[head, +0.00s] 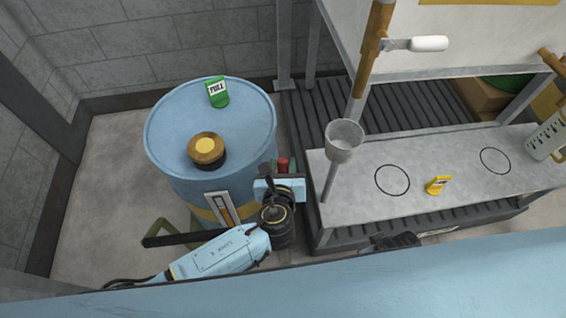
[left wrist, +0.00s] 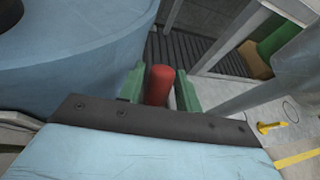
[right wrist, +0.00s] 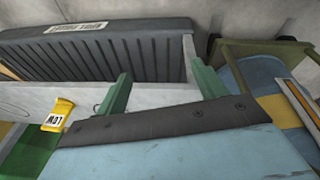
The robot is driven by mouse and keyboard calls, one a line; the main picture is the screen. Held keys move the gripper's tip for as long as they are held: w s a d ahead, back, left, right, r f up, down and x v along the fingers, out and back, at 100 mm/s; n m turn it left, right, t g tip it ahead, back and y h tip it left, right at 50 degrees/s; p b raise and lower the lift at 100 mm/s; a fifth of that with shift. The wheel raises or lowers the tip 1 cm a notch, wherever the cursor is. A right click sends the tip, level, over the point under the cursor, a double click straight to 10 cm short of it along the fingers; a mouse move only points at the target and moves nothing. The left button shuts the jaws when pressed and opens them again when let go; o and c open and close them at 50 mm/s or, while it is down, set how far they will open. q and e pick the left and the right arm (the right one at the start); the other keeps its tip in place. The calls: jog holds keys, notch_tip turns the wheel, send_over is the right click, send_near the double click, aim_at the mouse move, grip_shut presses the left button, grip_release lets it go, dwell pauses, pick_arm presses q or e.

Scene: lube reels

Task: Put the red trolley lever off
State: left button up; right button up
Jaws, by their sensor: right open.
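The red lever (left wrist: 160,83) shows as a short upright red grip in the left wrist view, next to the blue drum (head: 170,120). A small red part of it (head: 283,163) shows beside the drum in the head view. My left gripper (left wrist: 159,88) has its green fingers on both sides of the red grip, close against it. The lever's lower end is hidden behind the gripper. My right gripper (right wrist: 164,72) is open and empty over the grey bench area. In the head view most of it is hidden by my blue body.
The drum top bears a green FULL tag (head: 217,92) and a brown cap (head: 207,149). The grey bench (head: 340,205) at right holds a funnel cup (head: 344,138) and a yellow LOW tag (head: 438,185). An olive frame (right wrist: 262,48) stands around the drum's foot. Floor left of the drum is clear.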

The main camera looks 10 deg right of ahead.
pick_arm(q)
jog(key=shift+b+x, duration=0.35)
jog(key=shift+x, duration=0.7)
pick_arm(e)
jog(key=shift+w+a+r, duration=0.2)
jog(key=shift+a+r, duration=0.15)
jog(key=shift+r, duration=0.2)
jog(key=shift+w+a+r, duration=0.15)
jog(key=shift+a+r, duration=0.15)
jog(key=shift+r, duration=0.25)
pick_arm(q)
grip_shut()
